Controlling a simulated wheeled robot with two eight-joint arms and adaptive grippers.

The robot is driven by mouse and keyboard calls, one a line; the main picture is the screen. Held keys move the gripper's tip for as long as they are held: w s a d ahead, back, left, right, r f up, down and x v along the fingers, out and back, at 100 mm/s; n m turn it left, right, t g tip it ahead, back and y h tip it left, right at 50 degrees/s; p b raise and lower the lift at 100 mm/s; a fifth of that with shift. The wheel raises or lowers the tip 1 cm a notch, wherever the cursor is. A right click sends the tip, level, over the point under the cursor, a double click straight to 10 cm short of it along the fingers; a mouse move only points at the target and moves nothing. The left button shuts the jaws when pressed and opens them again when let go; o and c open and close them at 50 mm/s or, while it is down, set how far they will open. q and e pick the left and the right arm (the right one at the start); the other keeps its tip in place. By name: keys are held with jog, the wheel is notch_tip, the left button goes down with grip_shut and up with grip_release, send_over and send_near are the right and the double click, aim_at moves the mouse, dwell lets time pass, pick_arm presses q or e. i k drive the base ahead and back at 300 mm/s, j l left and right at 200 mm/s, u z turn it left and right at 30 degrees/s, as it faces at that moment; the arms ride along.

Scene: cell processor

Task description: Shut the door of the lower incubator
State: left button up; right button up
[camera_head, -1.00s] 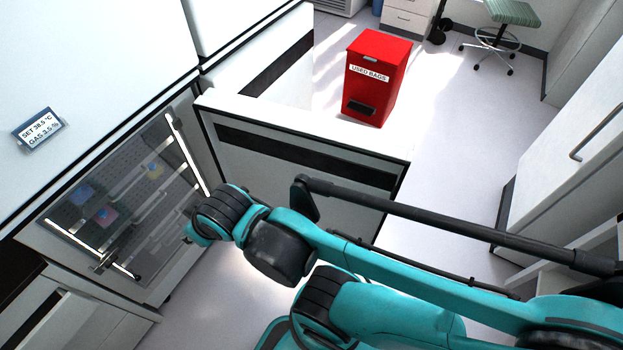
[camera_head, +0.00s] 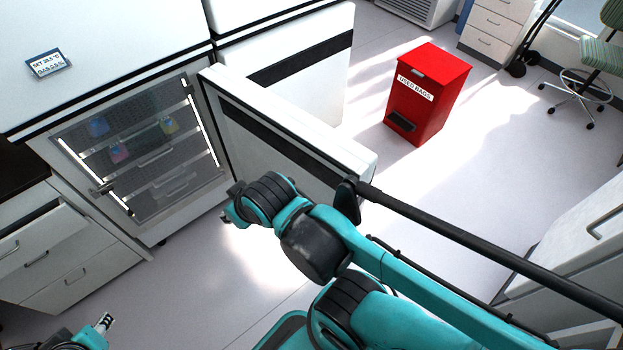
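The lower incubator (camera_head: 135,226) stands at the left, its lit interior with perforated shelves and colored bags showing behind a clear front. Its white door (camera_head: 255,128), with a black edge line and a dark strip, is swung open and juts out toward the room from the incubator's right side. My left gripper (camera_head: 105,322) is partly in view at the bottom left, away from the door. Neither gripper's finger opening is clear.
A red used-bags bin (camera_head: 425,98) stands on the floor beyond the door. A drawer cabinet (camera_head: 55,255) is at the lower left. A stool (camera_head: 590,75) stands at the upper right, and a white cabinet (camera_head: 570,245) at the right. Open floor lies between.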

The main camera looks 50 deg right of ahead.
aim_at(259, 132)
jog(key=k+l+u, duration=0.1)
jog(key=l, duration=0.25)
jog(key=k+l, duration=0.25)
jog(key=l, duration=0.15)
jog(key=k+l+u, duration=0.15)
jog(key=l, duration=0.2)
jog(key=k+l, duration=0.1)
jog(key=l, duration=0.35)
jog(key=l+u, duration=0.15)
jog(key=l, duration=0.25)
jog(key=k+l, duration=0.15)
jog(key=l, duration=0.3)
jog(key=k+l+u, duration=0.1)
jog(key=l, duration=0.3)
jog(key=k+l+u, duration=0.1)
jog(key=l, duration=0.3)
jog(key=k+l, duration=0.15)
jog(key=l, duration=0.25)
jog(key=k+l+u, duration=0.1)
jog(key=l, duration=0.3)
